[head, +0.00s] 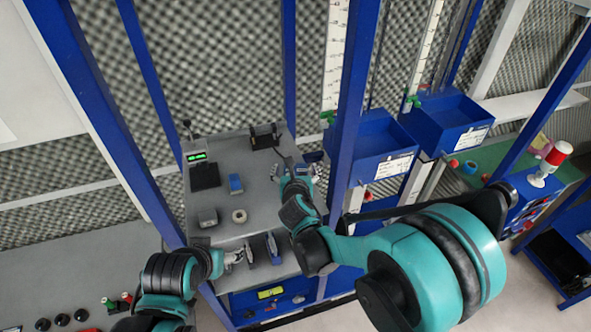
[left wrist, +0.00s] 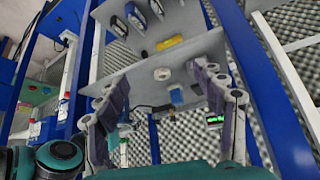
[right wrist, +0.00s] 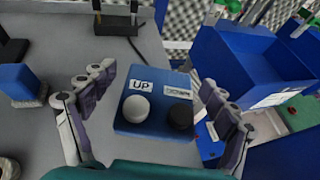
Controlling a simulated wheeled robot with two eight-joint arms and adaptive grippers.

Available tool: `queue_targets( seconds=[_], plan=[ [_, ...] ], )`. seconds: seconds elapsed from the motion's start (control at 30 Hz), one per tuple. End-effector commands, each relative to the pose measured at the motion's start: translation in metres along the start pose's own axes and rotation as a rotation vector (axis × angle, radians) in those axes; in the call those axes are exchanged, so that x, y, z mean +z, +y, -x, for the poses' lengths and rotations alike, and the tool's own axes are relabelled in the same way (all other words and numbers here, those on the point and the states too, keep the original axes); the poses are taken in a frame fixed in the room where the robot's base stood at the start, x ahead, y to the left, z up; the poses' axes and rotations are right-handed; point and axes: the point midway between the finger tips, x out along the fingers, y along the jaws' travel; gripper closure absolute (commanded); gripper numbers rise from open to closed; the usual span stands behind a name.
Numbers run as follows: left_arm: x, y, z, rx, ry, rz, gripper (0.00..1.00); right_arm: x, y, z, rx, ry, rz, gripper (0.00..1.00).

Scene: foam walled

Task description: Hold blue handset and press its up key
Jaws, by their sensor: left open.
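The blue handset (right wrist: 155,98) shows large in the right wrist view, with a white button beside an "UP" label and a black button beside a second label. In the head view the handset (head: 301,172) is small at the bench's right edge, partly covered by my right gripper (head: 298,177). My left gripper (head: 240,258) is at the front of the bench, open and empty; its spread fingers show in the left wrist view (left wrist: 158,80).
The grey bench (head: 215,225) carries a blue block (head: 236,183), a white ring (head: 239,216), a grey block (head: 208,217), a green display (head: 196,157) and a black holder (head: 265,136). A blue post (head: 352,100) and blue bins (head: 380,145) stand to the right.

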Motion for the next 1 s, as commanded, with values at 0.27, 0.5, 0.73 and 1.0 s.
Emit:
queue_targets(
  seconds=[0.27, 0.5, 0.73, 1.0],
  plan=[
    [0.0000, 0.0000, 0.0000, 0.000, 0.000, 0.000, 0.31, 0.0000, 0.0000, 0.0002, 0.000, 0.000, 0.000, 0.75],
    [0.0000, 0.0000, 0.0000, 0.000, 0.000, 0.000, 0.86, 0.0001, 0.0000, 0.0003, 0.000, 0.000, 0.000, 0.75],
    [-0.0001, 0.0000, 0.0000, 0.000, 0.000, 0.000, 1.00, 0.0002, 0.0000, 0.0003, 0.000, 0.000, 0.000, 0.75],
    [-0.0001, 0.0000, 0.0000, 0.000, 0.000, 0.000, 1.00, 0.0003, 0.0000, 0.0003, 0.000, 0.000, 0.000, 0.75]
  ],
)
